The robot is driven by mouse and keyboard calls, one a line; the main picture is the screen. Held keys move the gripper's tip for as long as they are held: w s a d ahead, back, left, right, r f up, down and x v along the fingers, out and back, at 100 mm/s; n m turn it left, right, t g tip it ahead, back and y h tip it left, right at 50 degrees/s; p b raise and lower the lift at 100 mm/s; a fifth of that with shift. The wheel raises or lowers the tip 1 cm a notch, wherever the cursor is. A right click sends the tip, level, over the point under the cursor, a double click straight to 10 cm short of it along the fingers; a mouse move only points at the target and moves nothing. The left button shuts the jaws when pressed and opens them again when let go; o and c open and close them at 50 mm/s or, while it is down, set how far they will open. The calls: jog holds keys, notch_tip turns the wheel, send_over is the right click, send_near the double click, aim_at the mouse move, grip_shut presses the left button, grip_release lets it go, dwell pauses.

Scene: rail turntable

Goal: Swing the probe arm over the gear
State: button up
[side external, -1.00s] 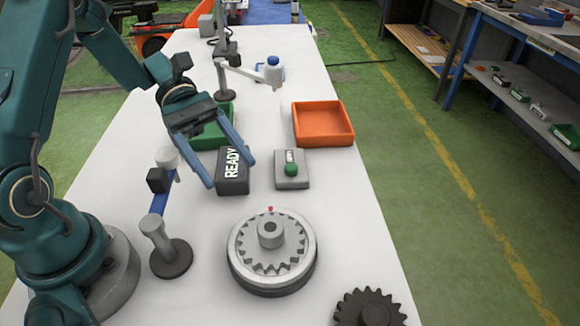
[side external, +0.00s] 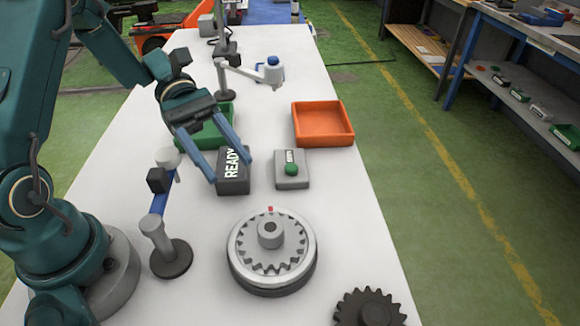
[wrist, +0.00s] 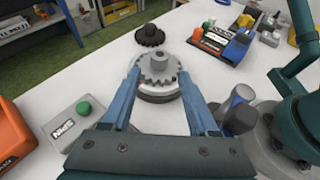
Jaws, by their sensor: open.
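The silver gear (side external: 270,250) with a central hub and a red mark sits on a round turntable in the front middle. It also shows between my fingers in the wrist view (wrist: 158,68). What looks like the probe arm (side external: 159,203) is a blue bar on a grey post, left of the gear. Its bar points away from the gear, with a black block and a pale cylinder at the far end. My gripper (side external: 231,170) is open and empty, above the READY box and behind the gear. It is right of the bar and apart from it.
The READY box (side external: 232,185) and a grey box with a green button (side external: 292,170) stand behind the gear. An orange tray (side external: 323,140), a green tray (side external: 212,140) and a jointed white arm (side external: 245,72) are farther back. A dark gear (side external: 368,310) lies at the front right.

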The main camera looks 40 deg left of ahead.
notch_tip(320, 180, up, 11)
jog(key=m+g+y, duration=0.1)
jog(key=m+y, duration=0.6)
jog(key=y, duration=0.3)
send_over(156, 171)
jog(key=w+a, duration=0.1)
jog(key=a, duration=0.1)
jog(key=f, duration=0.4)
jog(key=shift+w+d+f, duration=0.1)
jog(key=shift+w+d, duration=0.1)
jog(key=shift+f, duration=0.55)
jog(key=shift+x, duration=2.45)
grip_shut()
